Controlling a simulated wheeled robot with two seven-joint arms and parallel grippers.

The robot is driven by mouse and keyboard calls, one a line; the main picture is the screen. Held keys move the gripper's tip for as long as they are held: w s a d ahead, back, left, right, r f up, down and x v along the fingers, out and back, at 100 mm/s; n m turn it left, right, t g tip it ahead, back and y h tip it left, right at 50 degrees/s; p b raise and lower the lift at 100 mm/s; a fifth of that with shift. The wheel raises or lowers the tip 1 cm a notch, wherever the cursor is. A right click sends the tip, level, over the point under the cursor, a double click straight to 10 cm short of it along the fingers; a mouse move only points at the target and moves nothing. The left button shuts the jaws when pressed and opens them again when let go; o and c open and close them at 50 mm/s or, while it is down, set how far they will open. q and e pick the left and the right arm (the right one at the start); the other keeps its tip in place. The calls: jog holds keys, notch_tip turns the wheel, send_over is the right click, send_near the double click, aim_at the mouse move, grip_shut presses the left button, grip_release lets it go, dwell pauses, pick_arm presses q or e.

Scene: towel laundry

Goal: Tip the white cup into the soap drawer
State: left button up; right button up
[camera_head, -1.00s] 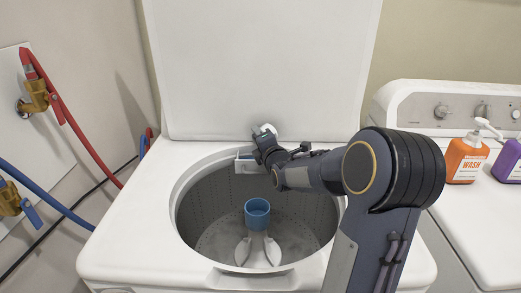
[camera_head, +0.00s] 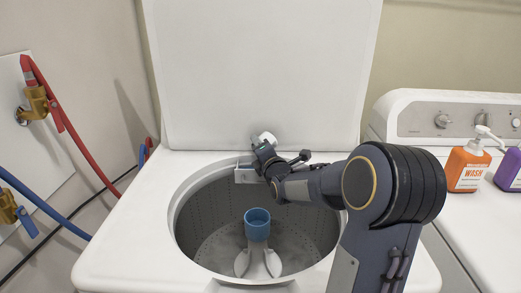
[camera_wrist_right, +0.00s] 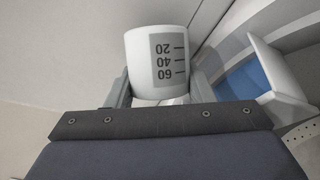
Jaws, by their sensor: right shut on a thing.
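The white cup (camera_head: 268,138) is at the back rim of the washer's opening, beside and above the soap drawer (camera_head: 245,175). My right gripper (camera_head: 261,146) is shut on the cup. In the right wrist view the cup (camera_wrist_right: 146,55) sits between the fingers, with marks 20, 40 and 60 upside down in the picture. The soap drawer (camera_wrist_right: 283,85) is to its right there, white with a blue inside. The cup looks tilted in the head view; its contents are hidden. My left gripper is not in view.
The open washer tub (camera_head: 210,215) holds an agitator with a blue top (camera_head: 257,223). The raised lid (camera_head: 262,70) stands behind. Orange (camera_head: 468,168) and purple (camera_head: 511,170) bottles stand on the machine at right. Red (camera_head: 85,150) and blue (camera_head: 50,205) hoses run at left.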

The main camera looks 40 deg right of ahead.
jog(key=shift+r, duration=0.1)
notch_tip(320, 180, up, 5)
jog(key=m+g+y+p, duration=0.1)
jog(key=m+y+p, duration=0.1)
jog(key=p, duration=0.8)
jog(key=m+g+y+p, duration=0.1)
jog(key=m+p, duration=0.4)
jog(key=p, duration=0.5)
jog(key=m+g+y+p, duration=0.1)
jog(key=m+y+p, duration=0.2)
jog(key=p, duration=0.7)
jog(key=shift+m+g+y, duration=0.3)
jog(key=shift+m+y, duration=0.1)
jog(key=shift+m, duration=0.1)
jog(key=shift+f+p, duration=0.2)
jog(key=shift+p, duration=0.25)
jog(key=shift+m+y, duration=0.7)
jog(key=shift+m, duration=0.1)
jog(key=r+m+y, duration=0.1)
jog(key=m+y, duration=0.1)
jog(key=shift+r+m, duration=0.15)
jog(key=shift+m, duration=0.25)
